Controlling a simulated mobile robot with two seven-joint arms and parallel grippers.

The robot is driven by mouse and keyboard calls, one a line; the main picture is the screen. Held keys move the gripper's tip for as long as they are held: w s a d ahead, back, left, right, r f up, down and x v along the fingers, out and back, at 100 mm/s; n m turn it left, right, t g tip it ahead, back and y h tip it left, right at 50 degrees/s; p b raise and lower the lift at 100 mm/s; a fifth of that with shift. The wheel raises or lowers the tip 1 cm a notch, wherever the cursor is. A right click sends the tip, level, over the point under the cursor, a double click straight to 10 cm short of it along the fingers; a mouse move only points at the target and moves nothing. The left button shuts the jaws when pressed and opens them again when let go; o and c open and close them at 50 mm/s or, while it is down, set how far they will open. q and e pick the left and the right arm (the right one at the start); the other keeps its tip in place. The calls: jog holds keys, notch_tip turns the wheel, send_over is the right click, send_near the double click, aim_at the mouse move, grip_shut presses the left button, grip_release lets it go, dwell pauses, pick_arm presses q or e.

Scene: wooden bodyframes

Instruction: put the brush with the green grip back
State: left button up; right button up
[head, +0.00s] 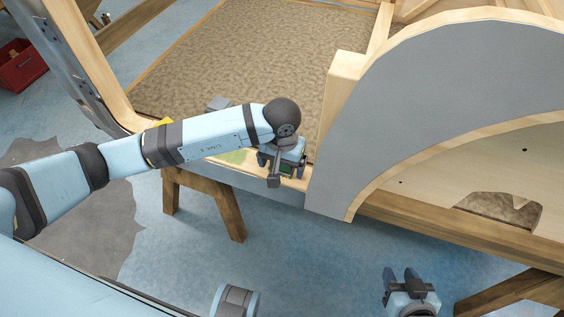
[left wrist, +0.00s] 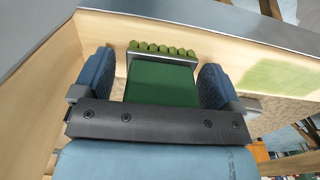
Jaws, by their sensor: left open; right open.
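The brush with the green grip (left wrist: 160,82) is in the left wrist view, with a row of green tufts at its far end. It lies between the two blue fingers of my left gripper (left wrist: 154,78), with a visible gap on each side. In the head view my left gripper (head: 281,162) is over the wooden sill at the foot of the grey arch, and only a bit of green shows there. My right gripper (head: 402,280) is open and empty at the bottom, over the blue floor.
A green paint patch (left wrist: 282,75) marks the wooden sill beside the brush. The grey wheel arch (head: 400,90) rises right of my left gripper. A wooden trestle (head: 207,200) stands under the frame. A dark grey object (head: 218,103) lies behind my left arm. A red crate (head: 20,65) is far left.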

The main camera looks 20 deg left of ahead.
pick_arm(q)
jog(key=shift+r, duration=0.45)
notch_tip(320, 180, up, 12)
jog(key=shift+f+p, duration=0.25)
jog(key=shift+p, duration=0.25)
pick_arm(e)
jog(key=shift+r, duration=0.1)
pick_arm(q)
jog(key=shift+s+f, duration=0.1)
pick_arm(e)
jog(key=shift+r, duration=0.1)
